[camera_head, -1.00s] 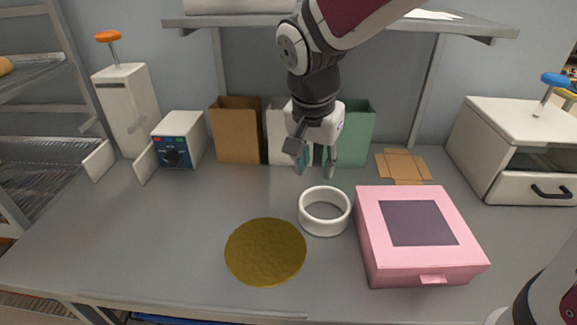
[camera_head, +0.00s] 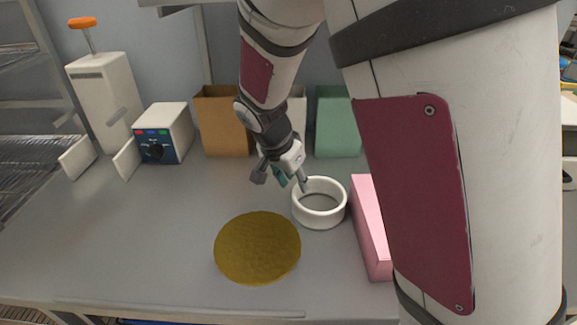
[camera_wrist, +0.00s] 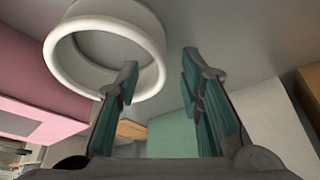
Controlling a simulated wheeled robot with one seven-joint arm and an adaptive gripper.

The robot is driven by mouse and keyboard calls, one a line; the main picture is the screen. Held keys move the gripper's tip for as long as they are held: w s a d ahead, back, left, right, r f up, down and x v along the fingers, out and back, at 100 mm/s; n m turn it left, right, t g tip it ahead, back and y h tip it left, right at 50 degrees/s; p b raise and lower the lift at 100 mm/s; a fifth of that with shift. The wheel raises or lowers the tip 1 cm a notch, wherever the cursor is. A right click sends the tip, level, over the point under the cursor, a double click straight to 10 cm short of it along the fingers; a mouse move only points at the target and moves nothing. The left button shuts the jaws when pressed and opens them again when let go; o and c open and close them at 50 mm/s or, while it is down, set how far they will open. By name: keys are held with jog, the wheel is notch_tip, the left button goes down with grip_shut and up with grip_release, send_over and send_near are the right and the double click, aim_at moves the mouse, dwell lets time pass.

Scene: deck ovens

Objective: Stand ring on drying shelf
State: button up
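The white ring (camera_head: 319,222) lies flat on the grey table, between a golden disc and a pink box. It also shows large at the upper left of the wrist view (camera_wrist: 68,78). My gripper (camera_head: 293,184) is open and low at the ring's back-left rim. In the wrist view my gripper's (camera_wrist: 163,72) green-padded fingers are apart, with the left one overlapping the ring and the right one outside it. Contact with the ring cannot be told. A wire rack (camera_head: 28,108) stands at the left. Which surface is the drying shelf is unclear.
A golden disc (camera_head: 257,248) lies in front of the ring. The pink box (camera_head: 369,232) stands close to its right, partly hidden by my arm. Brown (camera_head: 222,125) and green (camera_head: 338,125) bags stand behind, near a control box (camera_head: 163,132). The table's left front is clear.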

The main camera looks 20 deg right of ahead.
aim_at(303, 197)
jog(key=shift+b+x, duration=0.3)
jog(key=shift+x, duration=2.4)
jog(key=shift+d, duration=0.1)
jog(key=shift+c, duration=0.4)
jog(key=shift+r, duration=0.1)
grip_shut()
